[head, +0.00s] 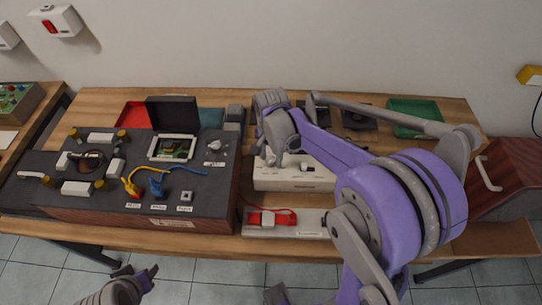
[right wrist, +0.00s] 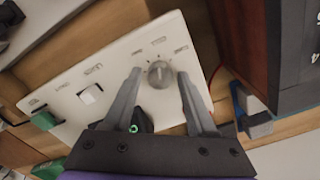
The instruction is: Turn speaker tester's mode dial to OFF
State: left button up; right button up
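The speaker tester appears to be the white box (head: 292,181) on the table, partly hidden by my right arm in the head view. In the right wrist view its pale panel (right wrist: 115,70) carries a round grey mode dial (right wrist: 160,74) with small labels around it, too blurred to read. My right gripper (right wrist: 159,76) is open, with one fingertip on each side of the dial. A gap shows on both sides; I cannot tell the height of the tips above the panel. In the head view its fingers are mostly hidden. My left gripper (head: 140,274) is open and empty at the lower left, away from the tester.
A dark console (head: 110,205) with cables and an open-lidded case stands left of the tester. A grey unit with a red part (head: 272,218) lies in front. A green tray (head: 415,118) sits at the back right. The tester also has a white switch (right wrist: 90,94).

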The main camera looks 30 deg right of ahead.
grip_shut()
jog(key=n+b, duration=0.1)
jog(key=n, duration=0.3)
jog(key=shift+n, duration=0.3)
jog(key=n, duration=0.4)
jog(key=shift+n, duration=0.3)
jog(key=n+b, duration=0.1)
jog(key=n, duration=0.3)
jog(key=shift+n, duration=2.4)
